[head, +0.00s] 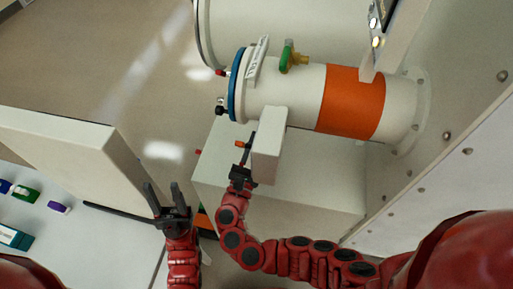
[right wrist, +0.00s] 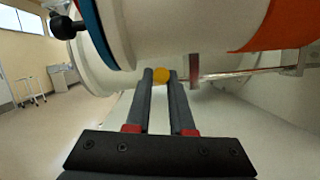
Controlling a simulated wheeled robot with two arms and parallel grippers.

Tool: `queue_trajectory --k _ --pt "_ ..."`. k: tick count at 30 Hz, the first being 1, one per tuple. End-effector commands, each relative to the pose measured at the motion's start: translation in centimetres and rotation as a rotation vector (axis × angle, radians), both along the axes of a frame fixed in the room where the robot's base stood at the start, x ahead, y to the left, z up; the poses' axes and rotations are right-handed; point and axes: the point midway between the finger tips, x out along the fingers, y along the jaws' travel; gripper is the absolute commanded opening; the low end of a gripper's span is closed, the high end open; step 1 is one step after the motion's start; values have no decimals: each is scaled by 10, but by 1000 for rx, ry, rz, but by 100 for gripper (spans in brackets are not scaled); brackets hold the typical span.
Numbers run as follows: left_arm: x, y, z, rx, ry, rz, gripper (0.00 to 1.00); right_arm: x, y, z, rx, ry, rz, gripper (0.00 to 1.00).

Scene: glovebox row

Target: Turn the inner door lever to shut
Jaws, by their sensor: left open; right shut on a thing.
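The white cylindrical chamber (head: 290,92) has an orange band and a blue-ringed door (head: 236,85) at its left end. My right gripper (head: 247,152) is below the chamber, beside a white box-shaped part. It is shut on a lever knob, which looks orange (head: 239,144) in the head view. In the right wrist view the yellow-orange knob (right wrist: 162,75) sits between the tips of my right gripper (right wrist: 163,76). A thin metal rod (right wrist: 238,71) runs right from near the knob to a bracket. My left gripper (head: 163,190) is open and empty, at lower left.
A green-handled valve (head: 289,57) stands on top of the chamber. A white block (head: 269,146) hangs close beside the right gripper. A white panel (head: 65,150) stands left of the left gripper, above a worktop with small coloured items. The floor at upper left is clear.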

Motion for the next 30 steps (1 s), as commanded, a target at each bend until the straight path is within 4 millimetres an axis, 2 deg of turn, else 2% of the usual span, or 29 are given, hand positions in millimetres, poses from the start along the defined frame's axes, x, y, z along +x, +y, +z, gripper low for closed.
queue_trajectory --k 1,3,12,19,30 --pt "0 0 -27 0 0 0 50 -1 1 -20 -15 -30 3 0" --pt "0 0 -43 0 0 0 50 -1 2 -24 -28 -79 4 0" --pt "0 0 -93 0 0 0 50 -1 0 -36 -79 -237 0 0" --pt "0 0 -108 0 0 0 50 -1 0 -37 -94 -292 0 0" --pt "0 0 -108 0 0 0 50 0 0 -35 -98 -302 0 0"
